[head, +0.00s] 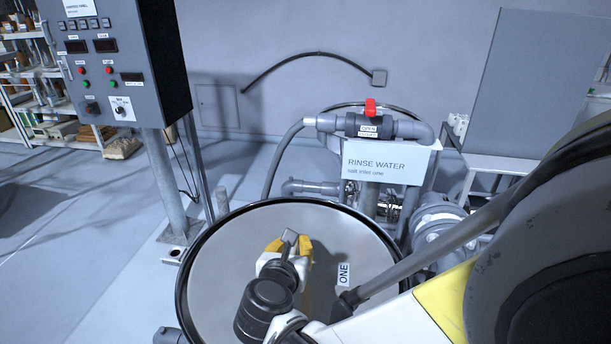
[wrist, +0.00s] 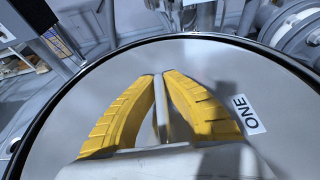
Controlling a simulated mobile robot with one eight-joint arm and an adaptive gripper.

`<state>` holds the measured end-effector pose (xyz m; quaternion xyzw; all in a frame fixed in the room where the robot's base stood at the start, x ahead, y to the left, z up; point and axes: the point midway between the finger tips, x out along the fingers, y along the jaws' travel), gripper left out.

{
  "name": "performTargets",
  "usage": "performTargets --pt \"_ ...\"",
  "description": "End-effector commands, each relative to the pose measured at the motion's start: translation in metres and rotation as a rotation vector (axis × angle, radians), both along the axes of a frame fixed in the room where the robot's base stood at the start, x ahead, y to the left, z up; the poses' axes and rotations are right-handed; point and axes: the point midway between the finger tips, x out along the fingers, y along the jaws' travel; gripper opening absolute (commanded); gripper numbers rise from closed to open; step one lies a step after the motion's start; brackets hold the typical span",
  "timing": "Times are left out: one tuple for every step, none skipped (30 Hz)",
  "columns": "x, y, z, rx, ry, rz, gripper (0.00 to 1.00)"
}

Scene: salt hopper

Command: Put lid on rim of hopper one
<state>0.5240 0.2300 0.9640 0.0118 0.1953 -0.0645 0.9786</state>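The lid (head: 225,265) is a large round grey disc with a black edge and a white label reading ONE (head: 343,275). It fills the lower middle of the head view and most of the wrist view (wrist: 270,110). My gripper (head: 290,243) is over the middle of the lid. Its yellow fingers (wrist: 160,78) converge on a thin grey upright handle (wrist: 160,108) and appear closed on it from both sides. Hopper one's rim is not visible beneath the lid, so I cannot tell whether the lid touches it.
A rinse water sign (head: 390,165) and a pipe with a red-handled valve (head: 370,107) stand just behind the lid. A control panel (head: 110,65) on a post is at the left. Pipes (head: 440,225) lie to the right. Open floor (head: 90,230) is at the left.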

Motion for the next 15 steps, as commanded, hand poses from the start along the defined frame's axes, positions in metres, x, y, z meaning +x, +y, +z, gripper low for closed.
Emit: performTargets --pt "0.0002 0.0001 -0.0011 -0.001 -0.001 0.000 0.00" --pt "0.0002 0.0001 -0.0016 -0.001 -0.001 0.000 0.00" --pt "0.0001 0.0001 -0.0023 -0.001 -0.001 0.000 0.00" --pt "0.0001 0.0001 -0.0029 -0.001 -0.001 0.000 0.00" --pt "0.0002 0.0001 -0.0025 -0.001 -0.001 0.000 0.14" --pt "0.0001 0.0001 -0.0021 -0.001 -0.001 0.000 0.26" --pt "0.0001 0.0001 -0.0021 -0.001 -0.001 0.000 0.31" --pt "0.0001 0.0001 -0.0021 -0.001 -0.001 0.000 0.31" --pt "0.0001 0.0001 -0.0021 -0.001 -0.001 0.000 0.31" --pt "0.0001 0.0000 -0.0021 0.000 -0.001 0.000 0.31" --pt "0.0001 0.0001 -0.0022 0.000 -0.001 0.000 0.31" --pt "0.0001 0.0001 -0.0022 0.000 -0.001 0.000 0.31" --pt "0.0001 0.0001 -0.0022 0.000 -0.001 0.000 0.31" --pt "-0.0001 0.0000 -0.0028 0.001 0.001 0.000 0.31" --pt "-0.0004 0.0002 -0.0026 0.000 0.001 0.000 0.31"
